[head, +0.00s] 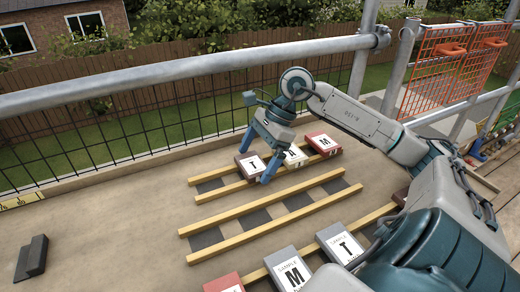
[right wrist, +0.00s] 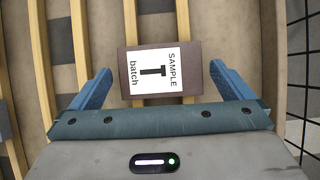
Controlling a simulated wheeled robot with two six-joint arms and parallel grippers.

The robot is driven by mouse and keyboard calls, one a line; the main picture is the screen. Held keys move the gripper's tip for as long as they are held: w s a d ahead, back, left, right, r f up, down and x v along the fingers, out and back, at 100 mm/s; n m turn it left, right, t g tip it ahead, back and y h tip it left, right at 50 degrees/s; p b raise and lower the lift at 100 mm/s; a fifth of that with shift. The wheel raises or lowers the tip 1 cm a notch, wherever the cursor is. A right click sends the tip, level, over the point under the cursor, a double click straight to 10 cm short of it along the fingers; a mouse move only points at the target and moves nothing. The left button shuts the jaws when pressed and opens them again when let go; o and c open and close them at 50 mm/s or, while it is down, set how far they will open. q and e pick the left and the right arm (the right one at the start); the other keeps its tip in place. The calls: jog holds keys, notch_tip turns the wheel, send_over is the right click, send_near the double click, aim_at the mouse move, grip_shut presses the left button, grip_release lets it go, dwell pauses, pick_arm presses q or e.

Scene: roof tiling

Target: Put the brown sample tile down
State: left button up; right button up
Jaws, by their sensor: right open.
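The brown sample tile (head: 245,166) lies on the wooden battens at the left end of the back row, its white label marked T facing up. It also shows in the right wrist view (right wrist: 193,55), lying flat across a batten. My right gripper (head: 257,166) is open above the tile, pointing down. In the right wrist view, its two blue fingers (right wrist: 160,72) stand on either side of the tile, with a gap at each side. My left gripper is not in view.
A cream tile (head: 295,156) and a red tile (head: 322,144) sit to the right in the same row. Grey tiles (head: 341,244) lie on the front battens. The middle battens (head: 265,208) are clear. A dark block (head: 31,258) stands far left. A metal rail (head: 190,66) runs behind.

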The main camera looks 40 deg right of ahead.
jog(key=shift+r+p, duration=0.4)
jog(key=shift+d+r, duration=0.2)
jog(key=shift+r, duration=0.05)
pick_arm(q)
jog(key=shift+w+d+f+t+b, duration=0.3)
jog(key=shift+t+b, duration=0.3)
jog(key=shift+b, duration=0.5)
pick_arm(e)
jog(key=v, duration=1.1)
jog(key=shift+r, duration=0.2)
